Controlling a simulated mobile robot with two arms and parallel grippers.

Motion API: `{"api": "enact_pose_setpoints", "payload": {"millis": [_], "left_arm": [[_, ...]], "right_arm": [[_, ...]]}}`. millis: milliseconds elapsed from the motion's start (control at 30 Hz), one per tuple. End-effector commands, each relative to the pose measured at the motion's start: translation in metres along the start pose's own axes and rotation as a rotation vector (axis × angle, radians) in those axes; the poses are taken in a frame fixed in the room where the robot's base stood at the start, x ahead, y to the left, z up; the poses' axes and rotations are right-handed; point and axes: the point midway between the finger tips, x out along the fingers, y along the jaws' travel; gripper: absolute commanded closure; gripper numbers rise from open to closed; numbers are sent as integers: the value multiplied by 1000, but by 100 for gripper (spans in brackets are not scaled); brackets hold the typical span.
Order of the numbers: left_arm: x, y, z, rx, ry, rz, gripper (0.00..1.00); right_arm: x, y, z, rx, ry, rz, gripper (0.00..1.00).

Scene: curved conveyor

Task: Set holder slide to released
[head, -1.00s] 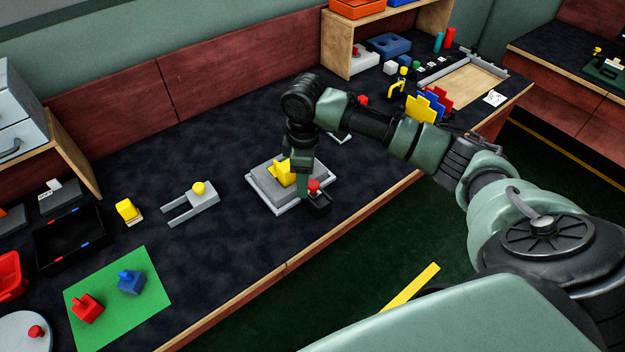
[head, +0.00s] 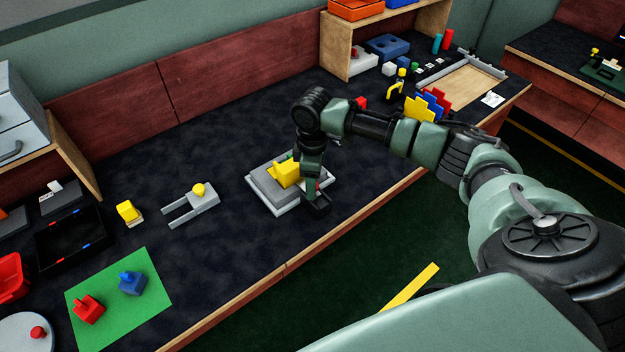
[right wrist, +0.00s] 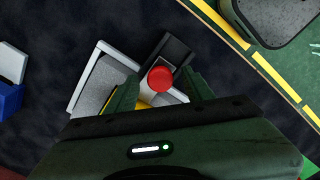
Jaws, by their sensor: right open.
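The holder is a grey stepped base (head: 262,190) on the dark bench, with a yellow block (head: 287,174) on top. At its front right corner is a dark slide (head: 318,206) with a red knob. In the right wrist view the red knob (right wrist: 160,79) sits on the dark slide (right wrist: 173,52). My right gripper (right wrist: 161,88) is open, with one finger on each side of the knob; I cannot tell whether they touch it. In the head view my right gripper (head: 312,186) mostly hides the knob. My left gripper is not in view.
A grey forked piece with a yellow ball (head: 199,189) lies left of the holder. Upright coloured plates (head: 428,106) stand to the right, near my right arm. The bench's wooden front edge (head: 285,273) is close.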

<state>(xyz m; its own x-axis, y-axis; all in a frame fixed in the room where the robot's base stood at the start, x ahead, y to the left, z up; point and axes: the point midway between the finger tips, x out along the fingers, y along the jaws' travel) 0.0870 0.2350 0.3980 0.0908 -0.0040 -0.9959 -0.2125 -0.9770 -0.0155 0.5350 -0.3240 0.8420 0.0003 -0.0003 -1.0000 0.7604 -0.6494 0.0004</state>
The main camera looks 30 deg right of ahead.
Motion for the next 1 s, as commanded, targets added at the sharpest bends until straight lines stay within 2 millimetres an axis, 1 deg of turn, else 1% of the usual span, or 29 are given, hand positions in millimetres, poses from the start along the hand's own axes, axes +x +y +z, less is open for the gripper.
{"api": "enact_pose_setpoints", "payload": {"millis": [100,133,167,200,267,300,333,1000], "left_arm": [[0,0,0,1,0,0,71],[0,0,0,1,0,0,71],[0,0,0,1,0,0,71],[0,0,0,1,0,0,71],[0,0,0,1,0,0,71],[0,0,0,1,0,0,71],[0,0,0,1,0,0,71],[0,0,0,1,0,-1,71]], "right_arm": [[0,0,0,0,0,0,48],[0,0,0,0,0,0,51],[0,0,0,0,0,0,59],[0,0,0,0,0,0,70],[0,0,0,0,0,0,87],[0,0,0,0,0,0,98],[0,0,0,0,0,0,100],[0,0,0,0,0,0,100]]}}
